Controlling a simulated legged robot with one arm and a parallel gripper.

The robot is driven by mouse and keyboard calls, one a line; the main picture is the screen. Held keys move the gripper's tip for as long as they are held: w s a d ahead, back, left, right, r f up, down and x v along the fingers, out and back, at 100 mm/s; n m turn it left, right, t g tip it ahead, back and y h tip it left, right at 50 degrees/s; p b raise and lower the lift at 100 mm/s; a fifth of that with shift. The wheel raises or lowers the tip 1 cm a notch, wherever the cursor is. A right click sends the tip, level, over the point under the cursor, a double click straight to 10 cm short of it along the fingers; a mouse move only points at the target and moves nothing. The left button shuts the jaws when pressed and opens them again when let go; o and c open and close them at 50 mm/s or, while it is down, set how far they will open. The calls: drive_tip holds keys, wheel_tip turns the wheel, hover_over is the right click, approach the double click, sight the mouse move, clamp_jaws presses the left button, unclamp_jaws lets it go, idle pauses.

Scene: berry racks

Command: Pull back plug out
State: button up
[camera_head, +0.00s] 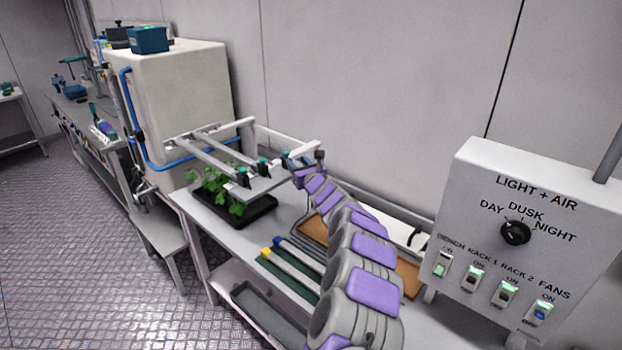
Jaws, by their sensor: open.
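A grey light frame with several bars (205,152) stands over the bench. Small black and teal plugs sit at its near ends: a front one (243,176) and another farther right (262,163). My gripper (291,161) is at the right end of the frame, beside a bluish and dark part that may be the back plug. The gripper is open, but its fingertips are small and partly hidden by my arm, so I cannot tell whether they are around that part or touching it.
Green plants in a black tray (258,218) stand under the frame. A light and air control box (510,240) stands at the right. A large white tank (180,95) with a blue pipe is behind left. Colored-ended strips (290,272) lie on the bench. The floor at left is clear.

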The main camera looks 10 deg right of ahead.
drive_tip(key=v, duration=0.9)
idle(0.4)
